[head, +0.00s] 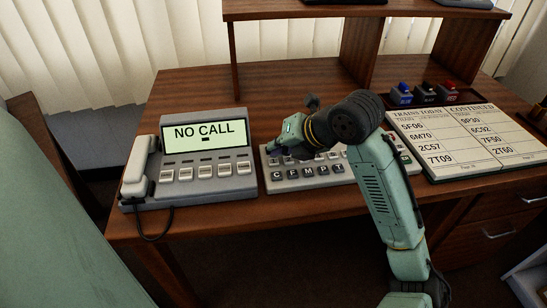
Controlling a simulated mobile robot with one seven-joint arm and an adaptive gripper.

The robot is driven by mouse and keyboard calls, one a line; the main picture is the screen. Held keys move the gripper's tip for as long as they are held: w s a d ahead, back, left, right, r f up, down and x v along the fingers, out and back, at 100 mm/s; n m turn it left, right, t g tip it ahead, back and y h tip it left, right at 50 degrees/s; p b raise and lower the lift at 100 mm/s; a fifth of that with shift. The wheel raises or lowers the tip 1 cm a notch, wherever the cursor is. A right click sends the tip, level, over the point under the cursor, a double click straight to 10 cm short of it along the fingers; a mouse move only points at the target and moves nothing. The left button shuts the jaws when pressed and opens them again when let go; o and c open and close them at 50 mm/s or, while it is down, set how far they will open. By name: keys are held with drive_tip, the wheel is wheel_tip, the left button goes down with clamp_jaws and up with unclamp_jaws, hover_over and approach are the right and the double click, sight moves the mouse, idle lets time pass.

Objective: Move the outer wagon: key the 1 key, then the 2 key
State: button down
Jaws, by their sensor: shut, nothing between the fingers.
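A grey keypad (312,184) lies on the desk near the middle of the view. Its front row has dark lettered keys, which read roughly C, F, M and others too small to be sure of. My gripper (273,149) is shut and empty over the keypad's left part, pointing down and left. I cannot tell whether the fingertips touch a key. My wrist and arm cover much of the back and right of the keypad. I cannot make out the 1 key or the 2 key. No wagon is recognisable in view.
A telephone unit (205,172) with a "NO CALL" screen and a white handset (137,165) stands close left. A train list (470,140) lies to the right. Blue, black and red button boxes (425,93) sit behind it. A wooden shelf (300,10) overhangs the desk's back.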

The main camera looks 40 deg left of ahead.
idle(0.3)
drive_tip(key=shift+w+d+b, duration=0.55)
drive_tip(key=shift+w+d, duration=0.4)
drive_tip(key=shift+w, duration=0.15)
drive_tip(key=shift+w+d, duration=0.25)
drive_tip(key=shift+w, duration=0.05)
drive_tip(key=shift+f+b, duration=0.35)
drive_tip(key=shift+b, duration=0.2)
drive_tip(key=shift+f+b, duration=0.4)
drive_tip(key=shift+b, duration=0.05)
drive_tip(key=shift+r, duration=0.1)
drive_tip(key=shift+r+p, duration=0.5)
drive_tip(key=shift+r, duration=0.2)
